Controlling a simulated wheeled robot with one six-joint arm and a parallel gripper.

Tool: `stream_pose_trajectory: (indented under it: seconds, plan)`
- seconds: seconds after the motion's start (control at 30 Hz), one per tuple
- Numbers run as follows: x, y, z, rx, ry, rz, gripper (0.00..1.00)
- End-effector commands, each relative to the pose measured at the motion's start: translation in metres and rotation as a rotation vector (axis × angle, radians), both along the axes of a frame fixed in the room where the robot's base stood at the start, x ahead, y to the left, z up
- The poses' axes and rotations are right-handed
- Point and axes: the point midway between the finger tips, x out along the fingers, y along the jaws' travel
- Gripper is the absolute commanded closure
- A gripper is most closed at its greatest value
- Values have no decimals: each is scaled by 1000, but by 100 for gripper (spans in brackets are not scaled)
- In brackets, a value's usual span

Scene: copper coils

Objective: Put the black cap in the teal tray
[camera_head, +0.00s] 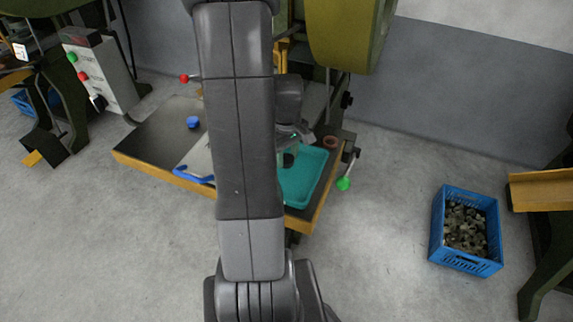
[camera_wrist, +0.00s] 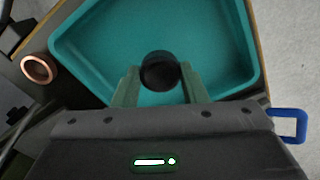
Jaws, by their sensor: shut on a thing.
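The black cap (camera_wrist: 160,71) is between the fingertips of my gripper (camera_wrist: 156,80) in the wrist view. My gripper is shut on it. The cap is over the teal tray (camera_wrist: 215,85), whose floor shows empty around it. In the head view the teal tray (camera_head: 318,166) lies on the right part of the table, partly hidden by my arm. The dark cap (camera_head: 289,159) shows small at my gripper, near the tray's far left edge. I cannot tell how high it is above the tray floor.
A copper coil (camera_wrist: 39,69) lies outside the tray. A blue cap (camera_head: 193,122) and a blue handle (camera_head: 193,175) are on the table (camera_head: 150,140) to the left. A green-knobbed lever (camera_head: 344,183) stands by the right edge. A blue crate (camera_head: 465,262) is on the floor.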

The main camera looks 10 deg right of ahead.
Motion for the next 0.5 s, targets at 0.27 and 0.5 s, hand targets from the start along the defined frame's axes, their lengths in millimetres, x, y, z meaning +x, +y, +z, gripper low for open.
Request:
stream_pose_trajectory:
  seconds: [0.27,0.5]
  plan:
    - [0,0,-32,0,2,-1,83]
    - [0,0,-38,0,-2,-1,83]
